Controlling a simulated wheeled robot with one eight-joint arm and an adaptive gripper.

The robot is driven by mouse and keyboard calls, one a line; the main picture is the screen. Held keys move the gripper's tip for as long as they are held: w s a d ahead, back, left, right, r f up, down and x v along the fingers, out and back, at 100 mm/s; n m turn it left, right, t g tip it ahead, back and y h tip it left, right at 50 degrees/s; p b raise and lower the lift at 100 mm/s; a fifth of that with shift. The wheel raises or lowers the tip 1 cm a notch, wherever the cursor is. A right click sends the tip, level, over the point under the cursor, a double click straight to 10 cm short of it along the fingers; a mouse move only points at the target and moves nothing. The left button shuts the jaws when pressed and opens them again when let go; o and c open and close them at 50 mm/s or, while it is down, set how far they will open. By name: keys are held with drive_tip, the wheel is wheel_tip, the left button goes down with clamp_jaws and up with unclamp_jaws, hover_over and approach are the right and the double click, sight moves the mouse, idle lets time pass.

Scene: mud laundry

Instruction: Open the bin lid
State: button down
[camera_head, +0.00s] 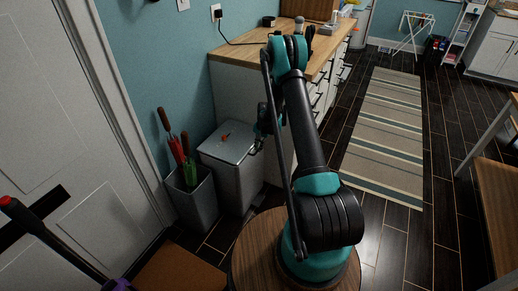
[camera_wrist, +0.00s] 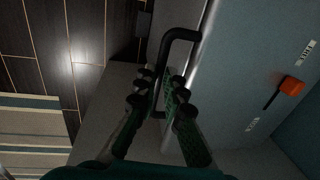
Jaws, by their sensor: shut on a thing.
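The bin (camera_head: 232,178) is a grey box beside the counter. Its lid (camera_head: 229,143) looks flat and closed on top; the lid also shows in the wrist view (camera_wrist: 235,85). A black U-shaped handle (camera_wrist: 180,34) stands out from the lid's edge. My gripper (camera_wrist: 158,95) is at the bin's right side, its fingers on either side of the handle bar and shut on it. In the head view my arm hides part of the gripper and the handle is hard to make out.
Left of the bin stands an umbrella holder (camera_head: 190,195) with several umbrellas. The wood-topped counter (camera_head: 240,48) is close behind. A striped rug (camera_head: 385,135) lies on open floor to the right.

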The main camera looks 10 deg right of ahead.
drive_tip(key=w+a+r+h, duration=0.1)
drive_tip(key=w+a+r, duration=0.2)
drive_tip(key=r, duration=0.6)
drive_tip(key=w+a+r+g+h, duration=0.1)
drive_tip(key=w+a+r, duration=0.2)
drive_tip(key=r, duration=0.7)
drive_tip(key=shift+a+r, duration=0.2)
drive_tip(key=shift+a, duration=1.05)
drive_tip(key=c, duration=1.6)
unclamp_jaws()
drive_tip(key=shift+f, duration=0.1)
wheel_tip(320, 180, up, 12)
drive_tip(key=shift+w+a, duration=0.25)
drive_tip(key=shift+w, duration=0.05)
